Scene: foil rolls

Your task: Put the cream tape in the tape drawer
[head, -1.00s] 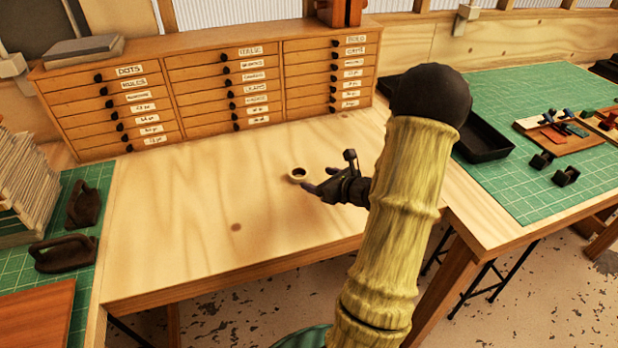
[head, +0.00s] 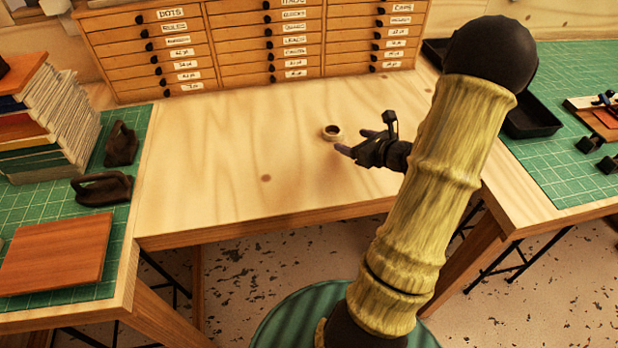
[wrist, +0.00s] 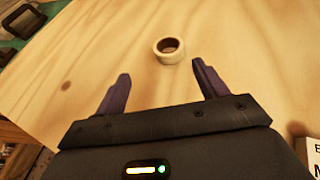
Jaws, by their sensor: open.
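The cream tape (head: 332,132) is a small pale ring with a dark inside, lying flat on the bare wooden table. My gripper (head: 352,142) is beside it, just to its right and nearer to me, and looks low over the table. In the wrist view the cream tape (wrist: 169,57) lies beyond the fingertips, nearer the right finger, and my gripper (wrist: 162,72) is open and empty between its two fingers. The drawer cabinet (head: 150,50) stands at the back of the table with labelled fronts and dark knobs. Its drawers look shut. I cannot tell which one is the tape drawer.
The wooden table (head: 220,190) is clear around the tape. At left, a green mat (head: 118,225) holds a book stack (head: 45,125), dark handled tools (head: 102,188) and a brown board (head: 55,255). A black tray (head: 530,118) is on the right table.

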